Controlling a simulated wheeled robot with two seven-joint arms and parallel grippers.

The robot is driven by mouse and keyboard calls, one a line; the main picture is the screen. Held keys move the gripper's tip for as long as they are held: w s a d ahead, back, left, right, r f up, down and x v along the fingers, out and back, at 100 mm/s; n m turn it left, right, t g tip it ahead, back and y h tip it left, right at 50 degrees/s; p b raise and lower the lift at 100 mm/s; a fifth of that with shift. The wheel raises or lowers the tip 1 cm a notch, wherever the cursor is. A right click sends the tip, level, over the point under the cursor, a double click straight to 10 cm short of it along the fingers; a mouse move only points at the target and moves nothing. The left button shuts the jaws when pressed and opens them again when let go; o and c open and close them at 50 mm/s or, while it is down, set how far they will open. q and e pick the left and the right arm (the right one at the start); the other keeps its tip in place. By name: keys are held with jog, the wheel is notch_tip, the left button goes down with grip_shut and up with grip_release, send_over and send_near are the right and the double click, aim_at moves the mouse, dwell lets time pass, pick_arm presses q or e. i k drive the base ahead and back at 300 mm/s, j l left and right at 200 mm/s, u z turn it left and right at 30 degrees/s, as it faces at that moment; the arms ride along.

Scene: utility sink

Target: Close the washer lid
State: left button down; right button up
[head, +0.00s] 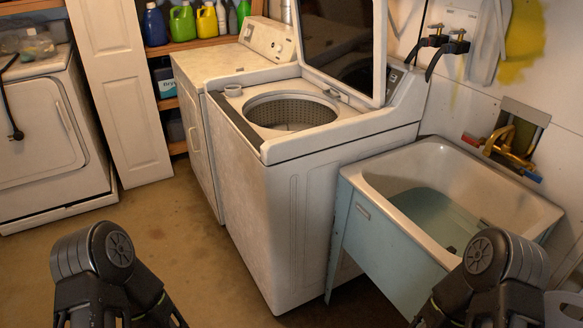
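The top-loading washer (290,190) stands in the middle of the head view, white and worn. Its lid (383,55) is raised upright at the back of the top, with a white frame around a dark panel. The round drum opening (291,111) below it is uncovered. My two arms show at the bottom left and bottom right of the view, low in front of the washer and apart from it and its lid. I cannot make out either gripper's fingers.
A utility sink (400,235) with water in it stands right of the washer, its brass faucet (512,146) on the wall. Another white machine (200,85) stands close on the washer's left. A dryer-like machine (40,140) is at far left. The floor (165,235) in front is clear.

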aim_at(344, 43)
jog(key=i+j+u, duration=0.2)
jog(key=i, duration=0.25)
jog(key=i+u, duration=0.15)
jog(key=i, duration=0.35)
